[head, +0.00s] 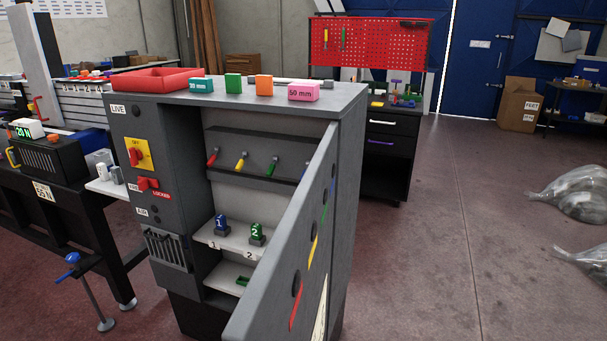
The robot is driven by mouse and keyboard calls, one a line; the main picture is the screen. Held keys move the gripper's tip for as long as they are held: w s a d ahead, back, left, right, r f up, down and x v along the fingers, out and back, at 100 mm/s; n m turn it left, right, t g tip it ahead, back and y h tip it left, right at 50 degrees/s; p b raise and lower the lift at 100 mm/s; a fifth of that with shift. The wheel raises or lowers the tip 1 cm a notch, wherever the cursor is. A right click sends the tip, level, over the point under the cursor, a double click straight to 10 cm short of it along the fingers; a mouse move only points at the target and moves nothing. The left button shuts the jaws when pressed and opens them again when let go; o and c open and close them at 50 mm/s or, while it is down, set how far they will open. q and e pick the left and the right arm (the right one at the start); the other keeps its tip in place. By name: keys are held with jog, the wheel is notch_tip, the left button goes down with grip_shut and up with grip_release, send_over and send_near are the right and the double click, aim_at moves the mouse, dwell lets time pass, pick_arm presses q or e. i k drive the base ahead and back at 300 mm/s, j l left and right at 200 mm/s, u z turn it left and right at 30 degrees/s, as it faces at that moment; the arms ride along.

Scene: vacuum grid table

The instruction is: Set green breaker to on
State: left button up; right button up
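The green breaker (275,166) looks to be the green-tipped lever in a row on the dark panel inside the grey cabinet (172,165). Its handle slants down to the left, like the red lever (212,158) and the yellow lever (242,163) beside it. A blue lever (303,172) is partly hidden by the cabinet door (290,245). The door stands open toward the front right. I cannot read any on or off marking at the levers. Neither of my grippers is in view.
The cabinet front has a red rotary switch (135,156) on a yellow plate and a red handle (148,183) by a "LOCKED" label. Numbered blue (221,226) and green (257,233) pieces stand on an inner shelf. Coloured blocks and a red tray (155,79) are on top.

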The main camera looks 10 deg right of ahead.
aim_at(271, 169)
jog(key=i+j+z, duration=0.15)
jog(key=j, duration=0.2)
jog(key=i+j+z, duration=0.2)
jog(key=j, duration=0.2)
jog(key=i+j+z, duration=0.15)
jog(key=j, duration=0.25)
jog(key=j+z, duration=0.15)
jog(key=j, duration=0.25)
jog(key=i+j+z, duration=0.2)
jog(key=j, duration=0.25)
jog(key=i+j+z, duration=0.15)
jog(key=i+j, duration=0.05)
jog(key=j, duration=0.1)
